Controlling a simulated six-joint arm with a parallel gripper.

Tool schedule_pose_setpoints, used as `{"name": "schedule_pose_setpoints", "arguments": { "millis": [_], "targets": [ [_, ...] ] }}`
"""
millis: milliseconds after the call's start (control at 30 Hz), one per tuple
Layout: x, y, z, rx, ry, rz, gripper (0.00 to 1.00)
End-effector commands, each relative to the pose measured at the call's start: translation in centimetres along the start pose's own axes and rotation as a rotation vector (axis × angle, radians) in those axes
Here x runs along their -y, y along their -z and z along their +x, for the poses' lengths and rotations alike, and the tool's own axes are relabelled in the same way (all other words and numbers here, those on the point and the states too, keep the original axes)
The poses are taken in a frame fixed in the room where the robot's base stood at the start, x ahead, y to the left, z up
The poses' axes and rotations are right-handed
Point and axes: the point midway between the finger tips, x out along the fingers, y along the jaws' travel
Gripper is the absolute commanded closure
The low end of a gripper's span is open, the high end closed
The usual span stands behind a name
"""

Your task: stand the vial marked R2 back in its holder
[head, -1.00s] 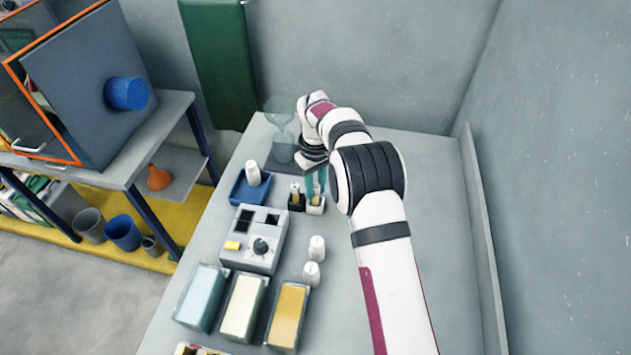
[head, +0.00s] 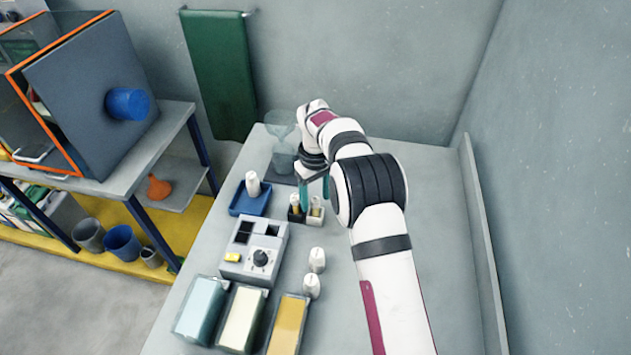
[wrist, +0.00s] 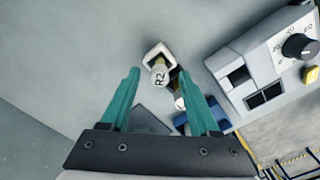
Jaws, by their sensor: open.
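The vial marked R2 (wrist: 160,76) stands in the white holder (wrist: 152,50), its marked cap facing the wrist camera. In the head view the vial (head: 316,206) also shows in the white holder (head: 317,220), looking upright. My gripper (wrist: 158,74) is open, its teal fingers on either side of the vial in the wrist view and apart from it. In the head view my gripper (head: 315,194) is just above and behind the two holders. Nothing is between the fingers. The vial's lower part is hidden by the holder.
A black holder (head: 296,217) with another vial stands close to the left. A blue tray (head: 242,206) with a white vial, a grey control box (head: 254,246) and a glass vessel (head: 282,158) are nearby. Two white bottles stand nearer. The table's right side is clear.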

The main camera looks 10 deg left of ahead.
Motion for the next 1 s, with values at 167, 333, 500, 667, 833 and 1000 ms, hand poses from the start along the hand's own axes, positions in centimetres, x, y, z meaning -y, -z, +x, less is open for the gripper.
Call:
{"name": "schedule_pose_setpoints", "arguments": {
  "millis": [167,333,500,667,833,1000],
  "targets": [
    [-0.1,0.1,-5.2,-0.007,-0.003,0.000,0.38],
    [-0.1,0.1,-10.5,-0.006,-0.004,-0.001,0.38],
    [0.0,0.1,-13.8,-0.004,-0.003,-0.001,0.38],
    [0.0,0.0,-14.8,-0.001,-0.001,-0.001,0.38],
    [0.0,0.0,-14.8,-0.001,-0.001,-0.001,0.38],
    [0.0,0.0,-14.7,-0.001,-0.001,-0.001,0.38]
  ]
}}
